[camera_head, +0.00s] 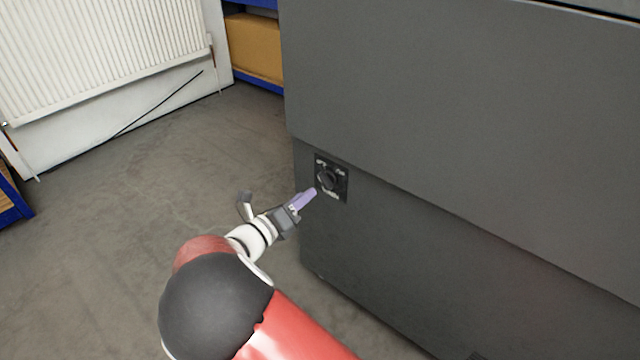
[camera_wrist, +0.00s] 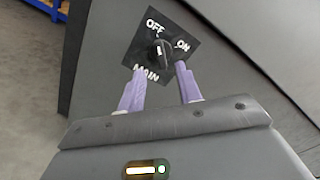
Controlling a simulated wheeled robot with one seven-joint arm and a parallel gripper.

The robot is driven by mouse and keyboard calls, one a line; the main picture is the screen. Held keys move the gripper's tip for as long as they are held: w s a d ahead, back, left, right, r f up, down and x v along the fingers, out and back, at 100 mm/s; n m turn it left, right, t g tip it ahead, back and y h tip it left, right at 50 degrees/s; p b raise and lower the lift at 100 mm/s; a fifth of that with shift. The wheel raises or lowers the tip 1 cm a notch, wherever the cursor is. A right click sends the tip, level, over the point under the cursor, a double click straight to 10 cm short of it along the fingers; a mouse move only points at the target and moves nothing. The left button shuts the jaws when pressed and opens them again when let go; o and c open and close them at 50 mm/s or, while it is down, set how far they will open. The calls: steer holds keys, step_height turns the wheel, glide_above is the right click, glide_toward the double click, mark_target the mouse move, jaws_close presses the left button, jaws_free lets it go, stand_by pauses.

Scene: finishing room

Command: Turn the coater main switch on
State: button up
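The coater main switch is a black rotary knob (camera_wrist: 159,52) on a dark square plate (camera_wrist: 187,30) marked OFF, ON and MAIN. In the wrist view the knob's pale mark runs roughly up and down the picture, nearer to the OFF label than to ON. In the head view the switch (camera_head: 328,179) sits low on the left part of the grey coater's (camera_head: 450,110) front. My gripper (camera_wrist: 158,78) has its two purple fingers apart, one on each side below the knob. The right fingertip is close beside the knob; I cannot tell whether it touches. In the head view my gripper (camera_head: 310,192) is just left of the plate.
A white radiator (camera_head: 100,50) is on the wall at the back left. A blue shelf with a cardboard box (camera_head: 254,47) stands behind the coater. A thin dark rod or cable (camera_head: 160,104) slants near the radiator. The floor left of the coater is clear.

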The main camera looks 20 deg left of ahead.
mark_target(322, 183)
steer(key=x, duration=0.6)
steer(key=shift+c, duration=0.4)
jaws_close()
